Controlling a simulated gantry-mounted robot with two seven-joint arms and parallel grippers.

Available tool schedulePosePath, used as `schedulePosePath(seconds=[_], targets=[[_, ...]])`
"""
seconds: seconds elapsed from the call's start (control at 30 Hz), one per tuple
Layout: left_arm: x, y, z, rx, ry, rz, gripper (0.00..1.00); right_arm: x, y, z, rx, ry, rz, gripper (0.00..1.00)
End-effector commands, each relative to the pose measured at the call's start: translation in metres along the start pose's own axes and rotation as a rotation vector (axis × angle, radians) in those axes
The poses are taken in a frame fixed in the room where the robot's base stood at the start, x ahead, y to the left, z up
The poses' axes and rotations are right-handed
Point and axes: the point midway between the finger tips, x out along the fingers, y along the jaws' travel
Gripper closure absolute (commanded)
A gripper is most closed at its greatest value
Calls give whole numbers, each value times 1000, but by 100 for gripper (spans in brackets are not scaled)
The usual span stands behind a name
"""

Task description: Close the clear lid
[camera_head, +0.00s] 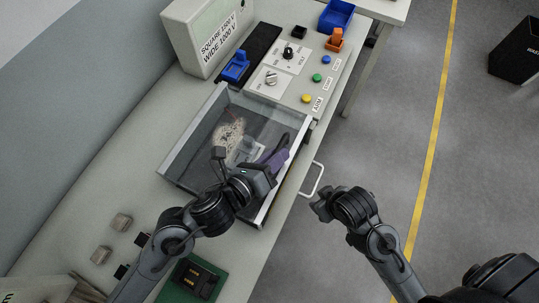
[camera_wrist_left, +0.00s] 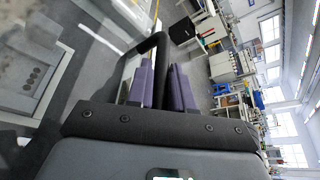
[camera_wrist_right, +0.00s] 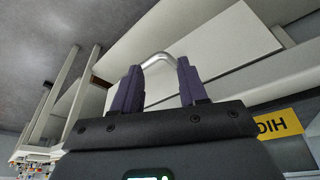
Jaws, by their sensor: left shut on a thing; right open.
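The clear lid (camera_head: 256,116) shows as a see-through grey pane over the metal-framed box (camera_head: 188,140) on the bench. I cannot tell exactly how far it is tilted. My left gripper (camera_head: 276,159) is over the box's right front part. In the left wrist view its purple fingers (camera_wrist_left: 160,85) are shut on a black bar (camera_wrist_left: 158,48), which looks like the lid's handle. My right gripper (camera_head: 318,205) is in front of the bench, near the silver handle (camera_head: 313,180). In the right wrist view its fingers (camera_wrist_right: 160,82) are open, with the silver handle (camera_wrist_right: 156,59) just beyond their tips.
Inside the box lies a pale, speckled pile (camera_head: 229,137). Behind it are a control panel (camera_head: 290,65) with coloured buttons, a blue part (camera_head: 236,68) and a labelled grey unit (camera_head: 205,38). A green board (camera_head: 193,279) lies at the front.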

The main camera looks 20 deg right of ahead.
Motion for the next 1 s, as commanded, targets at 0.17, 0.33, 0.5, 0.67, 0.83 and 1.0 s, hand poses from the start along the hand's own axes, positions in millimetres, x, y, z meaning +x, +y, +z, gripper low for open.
schedulePosePath(seconds=[0.17, 0.33, 0.5, 0.67, 0.83, 1.0], targets=[[1, 5, -5, -2, 10, 10, 100, 0, 0, 0, -1, 0, 1, 57], [2, 6, -7, -3, 13, 13, 77, 1, 1, 0, -3, 0, 2, 57], [1, 6, -6, -3, 11, 12, 58, 1, 1, 1, -5, 0, 4, 57], [1, 5, -4, -2, 9, 11, 58, 0, 1, 1, -6, 0, 5, 57], [1, 5, -4, -2, 7, 10, 58, 0, 1, 1, -6, 0, 4, 57], [1, 4, -3, -2, 6, 8, 58, 0, 1, 0, -5, 0, 4, 57]])
